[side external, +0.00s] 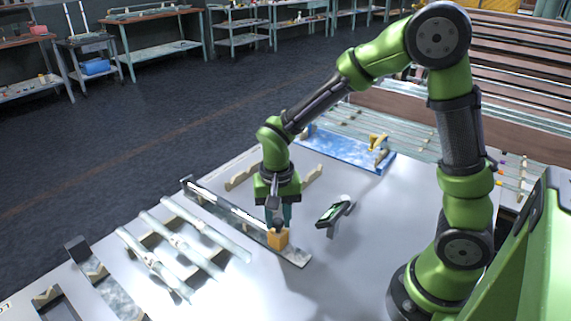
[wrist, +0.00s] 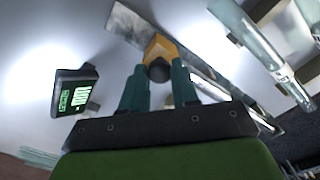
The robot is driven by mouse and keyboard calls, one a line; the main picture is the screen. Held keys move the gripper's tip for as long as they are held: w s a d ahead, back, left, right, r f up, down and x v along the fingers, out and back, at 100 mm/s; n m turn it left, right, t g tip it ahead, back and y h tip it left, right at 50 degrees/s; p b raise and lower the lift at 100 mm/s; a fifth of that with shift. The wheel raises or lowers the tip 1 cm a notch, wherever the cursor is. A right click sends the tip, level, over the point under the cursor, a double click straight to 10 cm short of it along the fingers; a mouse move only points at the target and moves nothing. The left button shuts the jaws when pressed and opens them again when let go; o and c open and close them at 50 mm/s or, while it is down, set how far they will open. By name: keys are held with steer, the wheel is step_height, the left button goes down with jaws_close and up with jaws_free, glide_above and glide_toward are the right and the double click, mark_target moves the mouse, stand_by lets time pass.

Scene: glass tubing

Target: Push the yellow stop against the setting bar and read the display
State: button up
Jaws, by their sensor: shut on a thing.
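The yellow stop (side external: 278,239) sits near the front end of a long flat metal rail (side external: 295,257) on the pale table. In the wrist view the stop (wrist: 160,46) has a dark round knob (wrist: 159,70) facing me. My gripper (side external: 278,222) is down at the stop, its teal fingertips (wrist: 158,76) shut on the knob. A small display unit (side external: 334,211) stands on the table right of the stop; its lit green screen (wrist: 77,96) shows in the wrist view, its digits too small to read surely. I cannot pick out the setting bar for certain.
Several glass tubes (side external: 185,240) lie on supports left of the rail. A blue tray (side external: 345,150) lies behind, and wooden V-shaped rests (side external: 240,177) stand beyond the rail. The table between the display and my base is clear.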

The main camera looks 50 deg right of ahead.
steer(key=shift+o, duration=0.6)
steer(key=w, duration=0.3)
steer(key=o, duration=0.3)
steer(key=shift+w, duration=0.35)
steer(key=shift+r, duration=0.1)
steer(key=o, duration=0.4)
step_height(320, 180, up, 17)
steer(key=shift+s, duration=0.15)
